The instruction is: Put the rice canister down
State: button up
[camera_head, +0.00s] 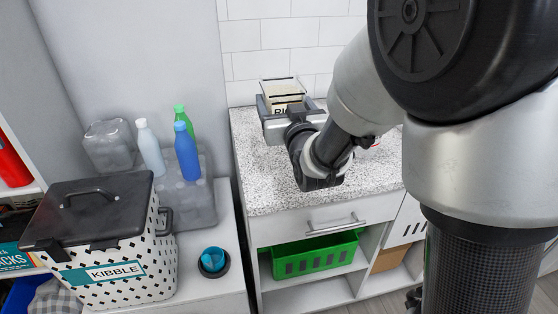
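The rice canister (284,93) is a clear box with pale contents and a dark rim, its label partly showing "RI". It is at the back left of the speckled counter (262,180), near the tiled wall. My gripper (286,104) reaches over the counter from the right, with a finger on each side of the canister, and appears shut on it. The gripper body hides the canister's lower part, so I cannot tell whether its base touches the counter.
A kibble bin (113,270) with a dark lid stands at the left. Bottles, including a blue one (187,152), stand behind it. A green basket (315,255) sits on the shelf below the counter drawer. The counter's front left is clear.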

notch_tip(320, 180, down, 9)
jog(key=shift+f+b, duration=0.1)
jog(key=shift+b, duration=0.9)
jog(key=shift+f, duration=0.25)
jog(key=o, duration=1.2)
jog(key=shift+s, duration=0.1)
jog(key=shift+c, duration=0.2)
